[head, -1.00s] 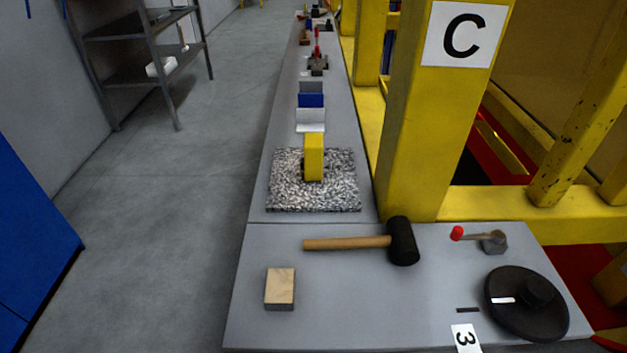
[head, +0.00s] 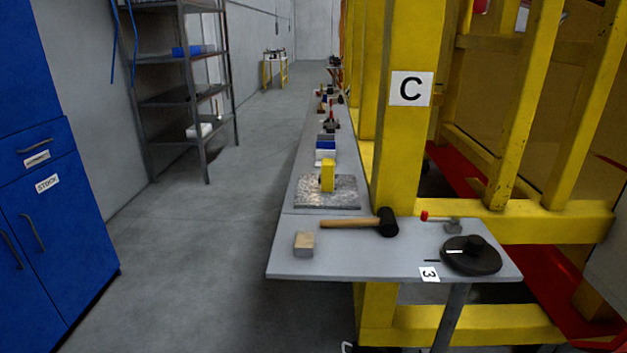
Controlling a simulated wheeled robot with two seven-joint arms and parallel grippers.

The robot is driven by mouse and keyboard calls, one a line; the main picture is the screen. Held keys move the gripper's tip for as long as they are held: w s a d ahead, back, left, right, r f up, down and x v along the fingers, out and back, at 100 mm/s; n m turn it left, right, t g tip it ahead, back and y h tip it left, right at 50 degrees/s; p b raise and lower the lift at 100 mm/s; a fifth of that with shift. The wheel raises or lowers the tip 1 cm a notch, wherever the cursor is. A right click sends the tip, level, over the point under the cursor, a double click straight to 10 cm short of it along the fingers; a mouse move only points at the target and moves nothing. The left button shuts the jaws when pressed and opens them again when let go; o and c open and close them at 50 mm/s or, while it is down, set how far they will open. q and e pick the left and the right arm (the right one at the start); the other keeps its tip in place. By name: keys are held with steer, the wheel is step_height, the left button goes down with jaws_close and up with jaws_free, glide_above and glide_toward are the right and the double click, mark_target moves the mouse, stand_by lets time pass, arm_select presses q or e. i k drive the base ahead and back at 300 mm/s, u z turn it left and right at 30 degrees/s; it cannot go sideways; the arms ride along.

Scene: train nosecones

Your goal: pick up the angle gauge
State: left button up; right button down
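I cannot tell for certain which item is the angle gauge. At the right of the near bench lies a black round disc (head: 471,258) with a raised black block on top and a small white strip. Behind it sits a small grey piece with a red-tipped lever (head: 440,222). A mallet (head: 362,222) with a black head and wooden handle lies left of these. Neither of my grippers is in view.
The grey bench (head: 350,262) runs away along yellow posts, with a yellow block (head: 327,175) on a speckled plate (head: 312,191). A blue cabinet (head: 60,230) and metal shelves (head: 180,97) stand left. The floor (head: 200,270) between is clear.

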mark_target(327, 163)
steer(key=u, duration=1.3)
steer(key=i, duration=2.45)
steer(key=z, duration=3)
